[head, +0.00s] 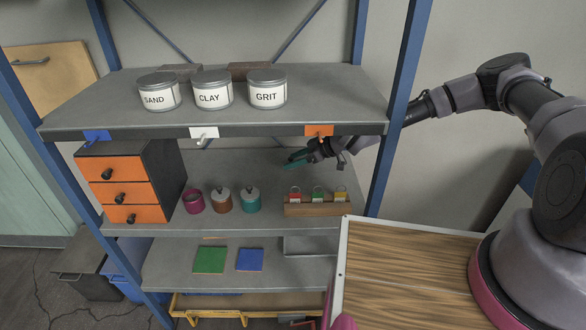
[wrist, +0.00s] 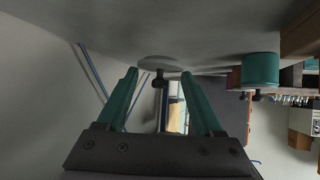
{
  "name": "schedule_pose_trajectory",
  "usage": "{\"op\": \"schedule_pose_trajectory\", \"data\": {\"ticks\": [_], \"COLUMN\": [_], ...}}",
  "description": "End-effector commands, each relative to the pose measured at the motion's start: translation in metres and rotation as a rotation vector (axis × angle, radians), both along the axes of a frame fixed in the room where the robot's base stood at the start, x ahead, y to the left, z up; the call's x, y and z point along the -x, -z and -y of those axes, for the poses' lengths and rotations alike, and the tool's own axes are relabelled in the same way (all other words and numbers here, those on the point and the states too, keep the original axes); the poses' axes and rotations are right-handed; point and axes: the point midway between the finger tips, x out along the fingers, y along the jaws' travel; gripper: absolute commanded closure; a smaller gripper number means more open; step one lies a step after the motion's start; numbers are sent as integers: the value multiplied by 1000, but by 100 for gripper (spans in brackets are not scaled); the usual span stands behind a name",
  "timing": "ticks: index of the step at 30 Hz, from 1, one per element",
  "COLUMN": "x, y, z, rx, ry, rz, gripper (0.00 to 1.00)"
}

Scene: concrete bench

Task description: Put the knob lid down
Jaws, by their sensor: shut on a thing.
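The knob lid (wrist: 160,64) is a pale grey disc with a dark knob (wrist: 158,80). In the wrist view, which appears upside down, it sits between the fingertips, close to the grey shelf surface; I cannot tell whether they touch. My gripper (wrist: 160,74) has teal fingers and is shut on the lid. In the head view my gripper (head: 298,157) is over the middle shelf (head: 250,167), behind and right of the pots; the lid is not clear there. A magenta pot (head: 193,203) stands open. A brown pot (head: 221,202) and a teal pot (head: 250,204) have grey knobbed lids.
Orange drawers (head: 122,192) stand left of the pots. A wooden block with small padlocks (head: 317,209) stands at the right. The upper shelf (head: 330,93) carries SAND, CLAY and GRIT tins and hangs over my gripper. A blue post (head: 397,105) stands beside my arm.

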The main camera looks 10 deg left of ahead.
Motion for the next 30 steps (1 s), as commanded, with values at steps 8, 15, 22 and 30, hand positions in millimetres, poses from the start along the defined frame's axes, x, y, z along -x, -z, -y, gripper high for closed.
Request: {"op": "schedule_pose_trajectory", "data": {"ticks": [8, 15, 22, 30], "x": [0, 0, 0, 0], "y": [34, 35, 40, 42], "z": [-5, -4, -5, -5], "rx": [-2, -1, -1, -1], "ry": [0, -2, -2, -2], "rz": [-3, 0, 0, 0], "gripper": [93, 93, 93, 1]}}
